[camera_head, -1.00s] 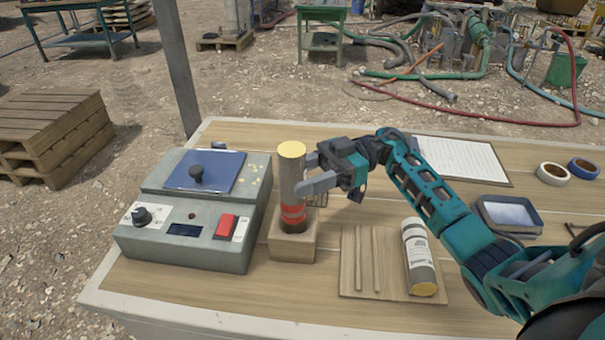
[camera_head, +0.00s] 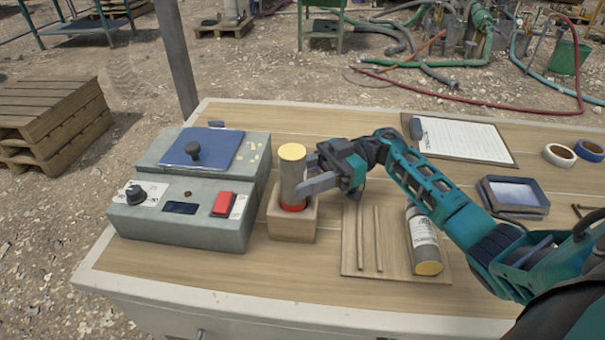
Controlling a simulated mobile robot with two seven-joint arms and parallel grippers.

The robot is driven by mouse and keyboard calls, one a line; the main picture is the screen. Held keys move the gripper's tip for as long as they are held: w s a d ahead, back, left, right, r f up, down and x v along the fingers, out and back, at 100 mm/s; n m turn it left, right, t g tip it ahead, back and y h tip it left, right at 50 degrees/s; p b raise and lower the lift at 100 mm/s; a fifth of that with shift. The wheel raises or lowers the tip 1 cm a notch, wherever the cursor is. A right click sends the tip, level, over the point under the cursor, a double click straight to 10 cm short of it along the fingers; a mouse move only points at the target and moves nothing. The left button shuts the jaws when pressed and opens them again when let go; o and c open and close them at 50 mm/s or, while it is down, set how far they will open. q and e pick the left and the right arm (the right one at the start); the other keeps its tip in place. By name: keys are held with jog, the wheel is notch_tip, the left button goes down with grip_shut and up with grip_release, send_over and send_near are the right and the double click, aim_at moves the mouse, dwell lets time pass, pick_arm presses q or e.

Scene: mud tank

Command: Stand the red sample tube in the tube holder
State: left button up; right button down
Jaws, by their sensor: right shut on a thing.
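The sample tube (camera_head: 292,165) is grey with a yellow top and a red band low down. It stands upright in the wooden tube holder (camera_head: 292,228), its lower end hidden inside the block and the red band just at the block's top. My right gripper (camera_head: 312,178) comes in from the right and is shut on the tube, above the red band. Whether the tube rests on the holder's bottom cannot be seen. My left gripper is not in view.
A grey control box (camera_head: 190,190) with a blue lid stands close left of the holder. To the right, a wooden tray (camera_head: 357,262) holds thin rods and another labelled tube (camera_head: 423,240). A clipboard (camera_head: 463,138), a blue-rimmed dish (camera_head: 513,196) and tape rolls (camera_head: 560,155) lie farther right.

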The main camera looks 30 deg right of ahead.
jog(key=shift+r, duration=0.1)
jog(key=c, duration=0.9)
grip_release()
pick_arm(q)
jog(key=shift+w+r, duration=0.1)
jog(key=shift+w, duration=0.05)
pick_arm(e)
jog(key=o, duration=0.5)
pick_arm(q)
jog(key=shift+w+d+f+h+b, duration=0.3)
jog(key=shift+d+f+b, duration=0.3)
jog(key=shift+b, duration=0.8)
pick_arm(e)
jog(key=shift+s+d, duration=0.1)
jog(key=shift+d, duration=6.35)
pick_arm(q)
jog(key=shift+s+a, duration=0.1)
